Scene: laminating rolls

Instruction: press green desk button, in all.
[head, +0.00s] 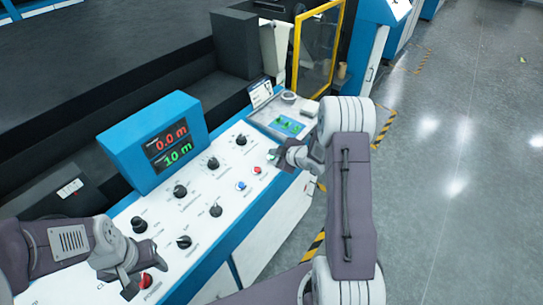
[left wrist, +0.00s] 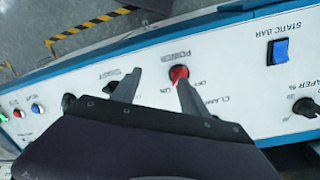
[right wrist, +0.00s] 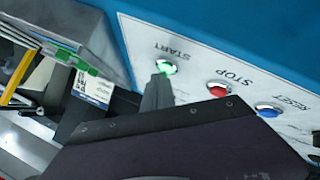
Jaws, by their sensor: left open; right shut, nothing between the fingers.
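The green START button (right wrist: 167,67) is lit on the white desk panel, first in a row with the red STOP and blue RESET buttons. My right gripper (right wrist: 157,88) is shut and empty. Its tips are right at the near edge of the green button in the right wrist view; whether they touch it I cannot tell. In the head view the right gripper (head: 278,157) covers part of that spot. My left gripper (head: 143,272) is open and empty above the near end of the panel, close to the red POWER knob (left wrist: 178,73).
The red STOP button (right wrist: 217,89) and blue RESET button (right wrist: 267,110) sit beside the green one. Several black knobs (head: 180,191) spread over the panel. A small green-marked pad (head: 288,125) lies beyond.

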